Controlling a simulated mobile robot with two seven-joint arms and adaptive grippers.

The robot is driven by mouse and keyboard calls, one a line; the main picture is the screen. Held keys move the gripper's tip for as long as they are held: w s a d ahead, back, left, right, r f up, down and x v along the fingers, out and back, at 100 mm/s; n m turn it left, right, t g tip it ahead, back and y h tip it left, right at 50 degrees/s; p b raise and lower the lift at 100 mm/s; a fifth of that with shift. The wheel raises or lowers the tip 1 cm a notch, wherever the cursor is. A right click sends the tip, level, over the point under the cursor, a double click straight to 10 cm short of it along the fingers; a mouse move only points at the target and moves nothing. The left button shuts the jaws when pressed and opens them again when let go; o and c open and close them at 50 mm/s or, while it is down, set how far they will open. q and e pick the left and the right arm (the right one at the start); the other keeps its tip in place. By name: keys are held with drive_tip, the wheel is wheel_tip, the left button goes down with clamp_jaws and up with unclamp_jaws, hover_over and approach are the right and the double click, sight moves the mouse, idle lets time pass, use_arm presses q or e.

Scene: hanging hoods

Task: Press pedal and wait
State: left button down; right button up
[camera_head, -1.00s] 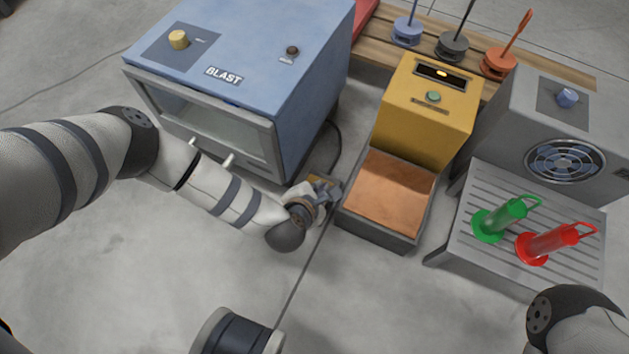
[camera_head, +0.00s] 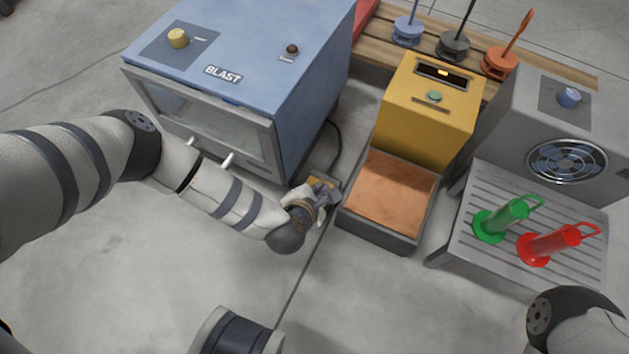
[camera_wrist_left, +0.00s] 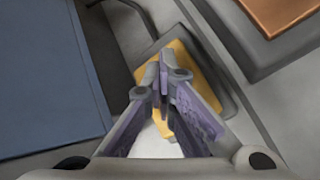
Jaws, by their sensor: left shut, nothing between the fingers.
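The pedal (camera_head: 318,184) is a yellow plate in a dark frame on the floor, at the front right corner of the blue BLAST cabinet (camera_head: 235,60). A cable runs from behind it. In the left wrist view the yellow pedal (camera_wrist_left: 178,50) lies right under my fingers. My left gripper (camera_head: 330,196) is shut and empty, its fingertips over the pedal and seeming to touch it; exact contact is hidden. It also shows in the left wrist view (camera_wrist_left: 163,70). My right gripper is not in view; only part of my right arm shows at the lower right.
A yellow box with a green button (camera_head: 434,97) stands behind an orange-brown tray (camera_head: 345,222) right of the pedal. A grey fan unit (camera_head: 550,110) has a slatted table with green (camera_head: 503,218) and red (camera_head: 552,243) cylinders.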

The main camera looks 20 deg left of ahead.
use_arm(q)
drive_tip(key=shift+a+f, duration=0.1)
drive_tip(key=shift+f, duration=0.15)
drive_tip(key=shift+r, duration=0.1)
idle(0.4)
drive_tip(key=shift+s+r+p, duration=0.1)
drive_tip(key=shift+r+p, duration=0.6)
drive_tip(key=shift+p, duration=0.1)
drive_tip(key=shift+r+p, duration=0.35)
drive_tip(key=shift+r, duration=0.1)
drive_tip(key=shift+r, duration=0.1)
wheel_tip(320, 180, up, 5)
drive_tip(key=p, duration=0.4)
